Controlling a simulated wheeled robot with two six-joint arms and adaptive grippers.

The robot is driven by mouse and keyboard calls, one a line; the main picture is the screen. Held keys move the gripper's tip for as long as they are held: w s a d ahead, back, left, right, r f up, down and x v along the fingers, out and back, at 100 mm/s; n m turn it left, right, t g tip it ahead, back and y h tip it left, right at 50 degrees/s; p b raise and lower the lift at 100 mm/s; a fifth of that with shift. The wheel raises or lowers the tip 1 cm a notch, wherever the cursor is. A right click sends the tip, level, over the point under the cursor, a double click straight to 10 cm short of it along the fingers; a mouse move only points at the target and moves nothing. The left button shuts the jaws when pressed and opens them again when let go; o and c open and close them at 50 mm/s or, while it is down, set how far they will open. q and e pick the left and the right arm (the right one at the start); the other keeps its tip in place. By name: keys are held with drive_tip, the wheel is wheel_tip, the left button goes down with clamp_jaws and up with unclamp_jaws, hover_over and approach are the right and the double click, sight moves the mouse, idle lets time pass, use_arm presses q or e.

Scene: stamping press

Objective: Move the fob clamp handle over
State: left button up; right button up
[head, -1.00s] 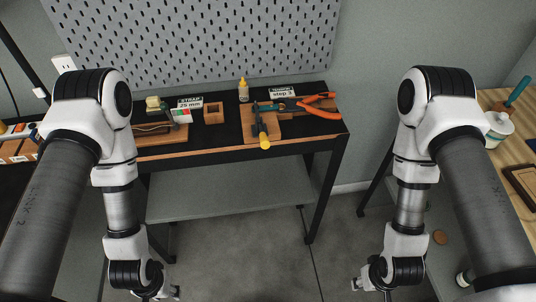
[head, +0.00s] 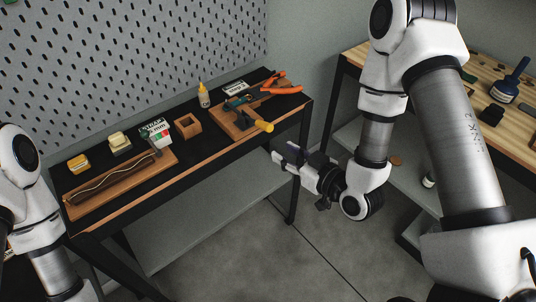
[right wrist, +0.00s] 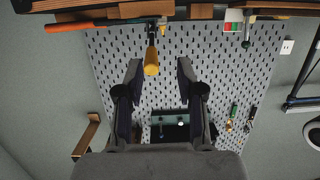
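The toggle clamp stands on a small wooden board (head: 226,127) on the black bench. Its handle with a yellow grip (head: 264,126) points out over the bench's front edge. The yellow handle also shows in the right wrist view (right wrist: 151,61), hanging from the upper edge near the left finger. My right gripper (head: 283,154) is in front of the bench, below and to the right of the handle. My left gripper is out of view.
Orange-handled pliers (head: 284,84), a yellow bottle (head: 204,96), a small wooden box (head: 187,126) and a long wooden strap board (head: 120,184) are on the bench. A perforated panel (head: 130,60) stands behind. A wooden-topped table (head: 495,95) is at the right.

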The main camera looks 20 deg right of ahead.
sight(269, 129)
drive_tip(key=shift+t, duration=0.4)
drive_tip(key=w, duration=0.2)
drive_tip(key=w+a+r, duration=0.1)
drive_tip(key=w, duration=0.5)
drive_tip(key=shift+w+a+r, duration=0.15)
drive_tip(key=shift+w+a, duration=0.05)
drive_tip(key=shift+a, duration=0.1)
drive_tip(key=shift+w, duration=0.2)
drive_tip(key=shift+c, duration=1.4)
drive_tip(key=c, duration=0.3)
